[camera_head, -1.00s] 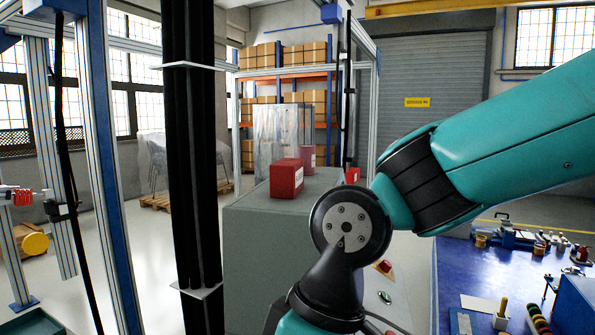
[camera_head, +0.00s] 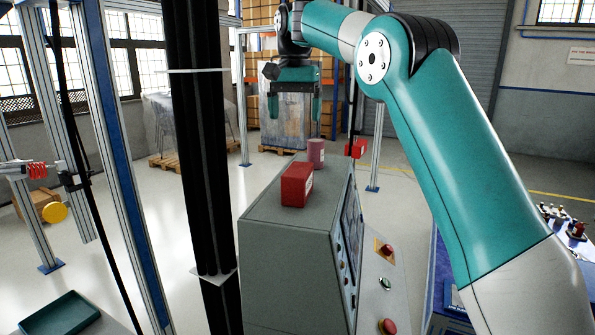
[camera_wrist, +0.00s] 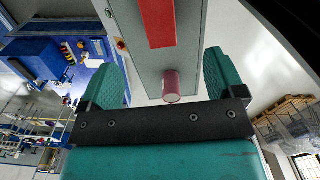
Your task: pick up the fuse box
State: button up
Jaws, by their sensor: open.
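The fuse box, seen as a red box (camera_head: 296,185) with a pale label on its side, sits on top of the grey cabinet (camera_head: 275,212). It also shows at the upper edge of the wrist view (camera_wrist: 158,22), partly cut off. My gripper (camera_head: 294,108) is open and empty, with its fingers pointing down. It is above and apart from the box, farther back in the head view. In the wrist view, my gripper's fingers (camera_wrist: 160,72) stand wide apart, with the box beyond them toward the top of the picture.
A dull red cylinder (camera_head: 316,152) stands behind the box on the cabinet. The cabinet's right side has a screen and a panel with buttons (camera_head: 386,284). A black column (camera_head: 200,150) rises left of the cabinet. A blue table (camera_head: 438,270) is at the right.

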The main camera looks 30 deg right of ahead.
aim_at(298, 169)
jog(key=f, duration=1.1)
jog(key=shift+w+d+f+p, duration=0.15)
jog(key=shift+d+f+p, duration=0.05)
jog(key=shift+f+p, duration=0.15)
jog(key=shift+w+d+f+p, duration=0.15)
jog(key=shift+f+p, duration=0.25)
jog(key=shift+f, duration=0.5)
jog(key=shift+d+f+p, duration=0.15)
jog(key=shift+f+p, duration=0.3)
jog(key=shift+f, duration=0.4)
jog(key=shift+w+d+f+p, duration=0.15)
jog(key=shift+f+p, duration=0.25)
jog(key=shift+f, duration=0.5)
jog(key=shift+s, duration=0.1)
jog(key=c, duration=1)
jog(key=shift+c, duration=0.7)
jog(key=shift+r, duration=0.1)
